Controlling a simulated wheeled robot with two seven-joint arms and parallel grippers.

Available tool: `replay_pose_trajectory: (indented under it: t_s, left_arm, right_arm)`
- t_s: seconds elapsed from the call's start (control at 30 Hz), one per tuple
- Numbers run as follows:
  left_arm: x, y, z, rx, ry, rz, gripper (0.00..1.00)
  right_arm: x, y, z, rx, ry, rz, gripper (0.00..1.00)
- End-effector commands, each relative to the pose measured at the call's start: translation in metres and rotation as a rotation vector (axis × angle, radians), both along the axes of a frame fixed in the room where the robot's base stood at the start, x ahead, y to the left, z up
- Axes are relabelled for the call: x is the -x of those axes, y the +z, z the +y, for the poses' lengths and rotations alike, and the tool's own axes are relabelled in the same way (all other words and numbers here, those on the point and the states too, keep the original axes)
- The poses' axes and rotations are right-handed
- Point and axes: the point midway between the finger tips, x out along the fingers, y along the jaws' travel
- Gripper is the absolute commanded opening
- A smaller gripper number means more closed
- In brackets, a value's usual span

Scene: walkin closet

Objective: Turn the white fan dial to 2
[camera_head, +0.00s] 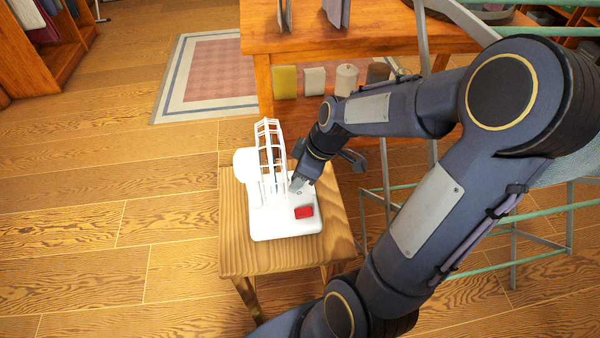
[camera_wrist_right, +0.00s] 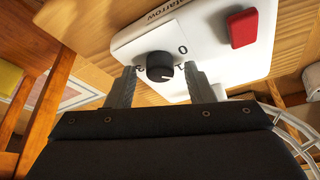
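The white fan (camera_head: 285,222) stands on a small wooden stool, with its caged head upright and a red block-shaped switch (camera_head: 304,212) on its base. The switch also shows in the right wrist view (camera_wrist_right: 242,28). In that view the black round dial (camera_wrist_right: 159,66) sits on the white base, with a printed "0" beside it; a pale mark shows at its lower right edge. My right gripper (camera_head: 297,186) reaches down to the base. In the wrist view its two fingers (camera_wrist_right: 159,74) are open, one on each side of the dial, with small gaps. My left gripper is not in view.
The stool top (camera_head: 235,250) has little free room around the fan. A wooden table (camera_head: 370,38) stands behind, with several rolls beneath it. A metal-framed chair or rack (camera_head: 515,245) is at the right. The floor at the left is clear up to a rug (camera_head: 215,75).

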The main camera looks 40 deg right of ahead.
Motion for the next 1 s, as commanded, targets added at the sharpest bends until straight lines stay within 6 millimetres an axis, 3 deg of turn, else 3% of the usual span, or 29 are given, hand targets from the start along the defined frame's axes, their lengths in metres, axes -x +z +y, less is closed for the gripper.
replay_pose_trajectory:
  t_s: [0.17,0.6,1.0]
  left_arm:
    - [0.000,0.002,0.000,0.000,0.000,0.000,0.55]
    - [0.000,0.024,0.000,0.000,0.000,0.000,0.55]
    - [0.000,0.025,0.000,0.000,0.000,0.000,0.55]
  right_arm:
    - [0.001,0.004,-0.001,0.001,0.000,-0.001,0.48]
    - [0.021,0.066,-0.016,0.000,-0.001,-0.003,0.48]
    - [0.024,0.072,-0.018,0.000,0.000,0.000,0.48]
